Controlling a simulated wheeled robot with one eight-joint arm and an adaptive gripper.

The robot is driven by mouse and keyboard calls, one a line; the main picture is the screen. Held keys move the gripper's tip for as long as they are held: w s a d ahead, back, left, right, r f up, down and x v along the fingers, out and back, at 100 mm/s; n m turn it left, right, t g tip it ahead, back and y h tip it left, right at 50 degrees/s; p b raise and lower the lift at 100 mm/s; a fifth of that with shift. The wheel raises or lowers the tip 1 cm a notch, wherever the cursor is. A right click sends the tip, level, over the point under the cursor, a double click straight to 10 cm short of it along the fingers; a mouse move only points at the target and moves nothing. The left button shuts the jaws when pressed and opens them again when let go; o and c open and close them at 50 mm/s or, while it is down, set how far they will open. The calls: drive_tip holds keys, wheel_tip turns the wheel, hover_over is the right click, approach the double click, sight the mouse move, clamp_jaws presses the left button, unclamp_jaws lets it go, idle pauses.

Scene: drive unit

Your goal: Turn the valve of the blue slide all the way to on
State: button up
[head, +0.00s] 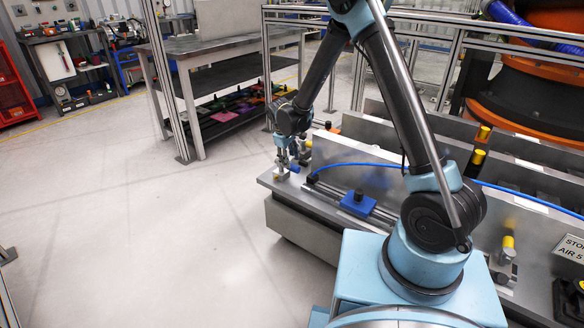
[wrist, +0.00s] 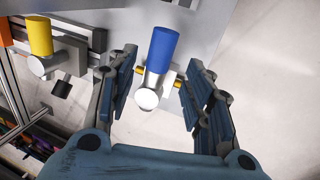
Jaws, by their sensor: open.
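The valve has a blue handle (wrist: 163,50) and a round metal end (wrist: 147,99). In the wrist view it stands between the two fingers of my gripper (wrist: 162,78). My gripper is open, with a gap visible on both sides of the valve, more clearly on the right. In the head view my gripper (head: 284,160) is at the far left end of the metal bench, and the small blue handle (head: 294,169) shows beside it. The blue slide (head: 357,203) sits on a rail along the bench's front, to the right of my gripper.
A yellow-handled valve (wrist: 40,37) is left of my gripper in the wrist view. Another yellow handle (head: 508,243) is at the right in the head view. A blue hose (head: 370,165) runs over the bench (head: 270,183). The floor at the left (head: 110,220) is clear.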

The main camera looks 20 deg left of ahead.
drive_tip(key=shift+x, duration=2.8)
drive_tip(key=shift+s, duration=0.1)
clamp_jaws()
